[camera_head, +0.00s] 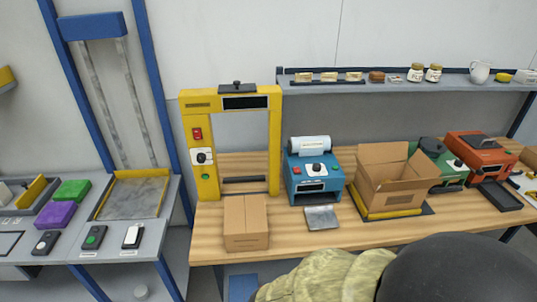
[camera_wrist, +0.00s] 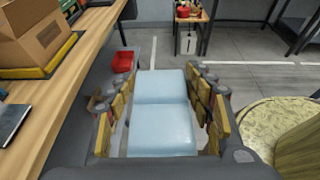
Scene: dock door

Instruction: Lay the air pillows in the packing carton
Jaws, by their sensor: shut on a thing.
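My gripper (camera_wrist: 160,112) shows in the wrist view, its padded fingers on both sides of a pale blue strip of air pillows (camera_wrist: 161,127). It is shut on the pillows and holds them over the floor, beside the table edge. The open packing carton (camera_head: 388,178) stands on the wooden table in the head view with its flaps up, on a yellow-edged dark base. The carton also shows at the upper left of the wrist view (camera_wrist: 38,38). In the head view the gripper and pillows do not show.
A closed carton (camera_head: 246,222) sits by the yellow frame (camera_head: 231,103). A blue machine (camera_head: 315,177) and a flat grey pad (camera_head: 321,217) lie left of the open carton. A green machine (camera_head: 446,172) is close on its right. A shelf (camera_head: 420,84) with jars runs behind.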

